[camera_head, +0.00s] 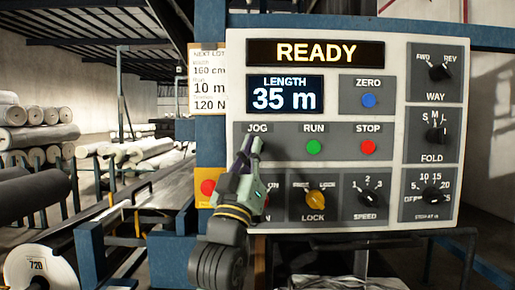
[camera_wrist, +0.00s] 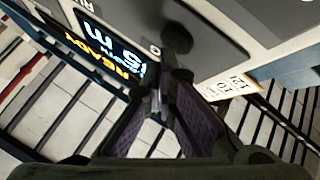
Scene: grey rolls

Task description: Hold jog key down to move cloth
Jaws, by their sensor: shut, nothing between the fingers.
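The pale control panel (camera_head: 396,100) faces me, with the JOG label (camera_head: 257,128) in its left middle. My gripper (camera_head: 249,143) is shut and empty, its fingertips right in front of the spot below that label. In the wrist view the closed fingertips (camera_wrist: 177,76) point at the panel face. The status display (camera_head: 316,53) reads READY. The length display (camera_head: 285,95) reads 35 m.
The green RUN button (camera_head: 314,147), red STOP button (camera_head: 368,147) and blue ZERO button (camera_head: 369,100) lie to the right. The yellow LOCK knob (camera_head: 316,198) is below right. A paper note (camera_head: 207,80) hangs left of the panel. Grey rolls (camera_head: 38,137) are stacked at left.

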